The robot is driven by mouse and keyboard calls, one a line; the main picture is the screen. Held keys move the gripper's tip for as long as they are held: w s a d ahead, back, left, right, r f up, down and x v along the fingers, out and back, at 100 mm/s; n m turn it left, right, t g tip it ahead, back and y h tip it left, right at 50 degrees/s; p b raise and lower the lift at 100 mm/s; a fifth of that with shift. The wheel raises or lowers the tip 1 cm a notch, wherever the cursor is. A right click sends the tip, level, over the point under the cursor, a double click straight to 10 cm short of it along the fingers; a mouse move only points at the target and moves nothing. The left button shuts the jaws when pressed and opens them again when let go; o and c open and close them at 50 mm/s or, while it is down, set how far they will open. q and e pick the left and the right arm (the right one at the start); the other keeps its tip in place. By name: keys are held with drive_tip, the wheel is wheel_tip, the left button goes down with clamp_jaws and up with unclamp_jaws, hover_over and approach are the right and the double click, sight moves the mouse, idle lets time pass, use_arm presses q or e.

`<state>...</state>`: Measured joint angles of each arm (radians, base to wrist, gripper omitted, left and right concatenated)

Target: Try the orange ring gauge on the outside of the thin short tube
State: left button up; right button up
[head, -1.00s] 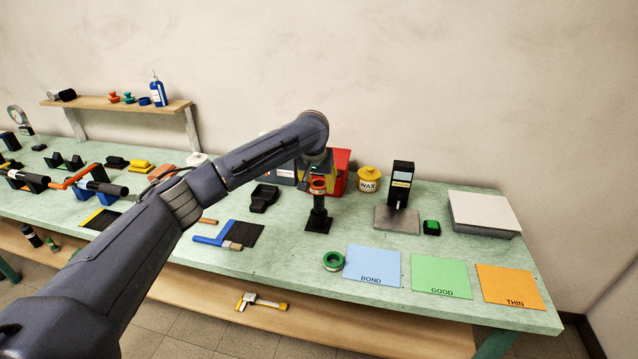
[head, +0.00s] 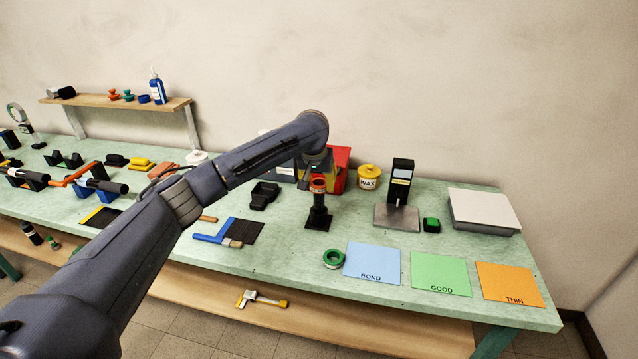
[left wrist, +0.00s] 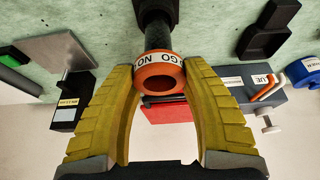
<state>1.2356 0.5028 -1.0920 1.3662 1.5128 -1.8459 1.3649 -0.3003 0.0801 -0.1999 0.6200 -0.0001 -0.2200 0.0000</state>
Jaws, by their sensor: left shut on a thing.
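The orange ring gauge (head: 318,184) carries a white band lettered "GO NO" in the left wrist view (left wrist: 160,78). My left gripper (left wrist: 159,72) has its yellow fingers shut on the ring's two sides. In the head view my arm reaches in from the left and its wrist hangs over the ring. A thin dark tube (head: 319,204) stands upright on a black base, directly below the ring. In the left wrist view the tube (left wrist: 157,36) meets the ring's far side. I cannot tell whether the ring is around the tube's end or only against it. My right gripper is not in view.
A green ring (head: 333,259) lies in front of the stand. Blue (head: 371,259), green (head: 440,272) and orange (head: 509,283) mats lie to the right. A yellow wax pot (head: 369,178), a red bin (head: 341,160) and a black gauge stand (head: 402,182) are close behind.

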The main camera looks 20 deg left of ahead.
use_arm(q)
drive_tip(key=shift+f, duration=0.75)
idle(1.2)
drive_tip(key=shift+r, duration=0.1)
drive_tip(key=shift+r, duration=2.05)
drive_tip(key=shift+n, duration=0.3)
